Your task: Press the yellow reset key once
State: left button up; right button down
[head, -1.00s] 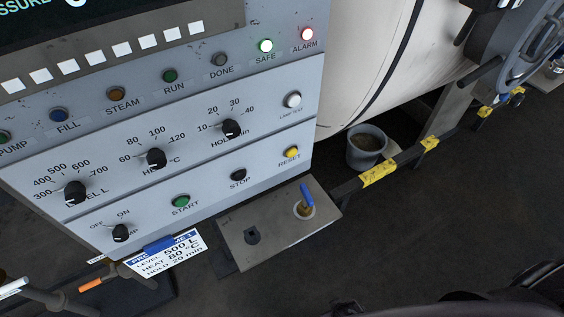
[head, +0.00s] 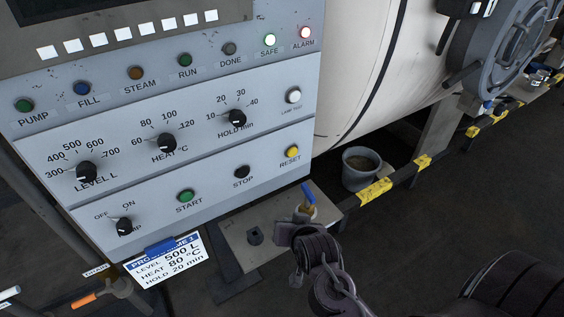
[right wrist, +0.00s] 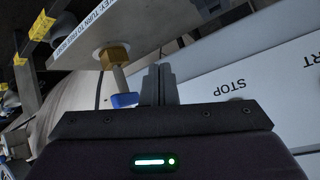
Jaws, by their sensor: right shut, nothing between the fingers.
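My right gripper (head: 291,232) is low in front of the panel, below the key and close to the blue-handled valve. In the right wrist view its two fingers (right wrist: 158,76) are together and empty, beside the blue handle (right wrist: 125,100). The STOP label (right wrist: 229,86) shows upside down there; the reset key is not clearly visible in that view. My left gripper is not in view.
The black stop key (head: 242,172) and green start key (head: 186,196) sit left of reset. The white lamp test key (head: 293,95) is above it. The valve's blue handle (head: 308,197) rises from a metal plate (head: 234,222) below the panel. The alarm lamp (head: 305,32) glows red.

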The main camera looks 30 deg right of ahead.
aim_at(292, 152)
jog(key=w+d+r+m+t+h, duration=0.2)
jog(key=d+r+m+t+h, duration=0.2)
jog(key=d+r+m+h, duration=0.3)
jog(key=shift+d+m+t+h, duration=0.3)
jog(key=shift+d+m+h, duration=0.9)
jog(key=shift+h, duration=0.9)
jog(key=shift+w+a, duration=0.1)
jog(key=shift+a, duration=0.05)
jog(key=w+b, duration=0.3)
jog(key=w, duration=0.5)
jog(key=shift+w+a+b, duration=0.4)
jog(key=shift+w, duration=0.1)
